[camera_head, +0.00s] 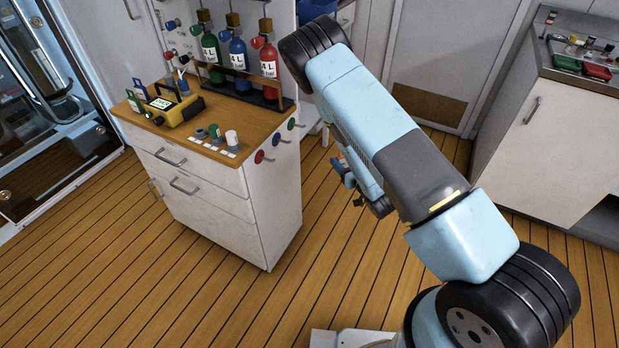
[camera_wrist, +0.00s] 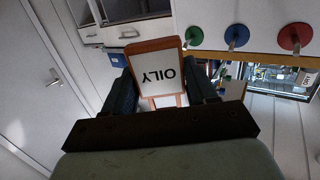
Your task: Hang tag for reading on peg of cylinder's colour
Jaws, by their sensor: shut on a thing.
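My gripper (camera_wrist: 160,82) is shut on a tag with an orange-red frame (camera_wrist: 152,45) and a white face reading "OILY", upside down in the wrist view. In the head view my gripper (camera_head: 345,172) is beside the cabinet, partly hidden by my arm. Green (camera_head: 291,124), blue (camera_head: 284,138) and red (camera_head: 261,156) pegs stick out of the cabinet's side. The wrist view shows the green (camera_wrist: 194,36), blue (camera_wrist: 234,37) and red (camera_wrist: 294,39) pegs; all look bare. Green (camera_head: 211,52), blue (camera_head: 237,53) and red (camera_head: 267,65) cylinders stand at the back.
A yellow meter (camera_head: 173,108) lies on the wooden cabinet top (camera_head: 188,142), its display too small to read. Small knobs (camera_head: 213,131) are near the front edge. The floor before the cabinet is clear.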

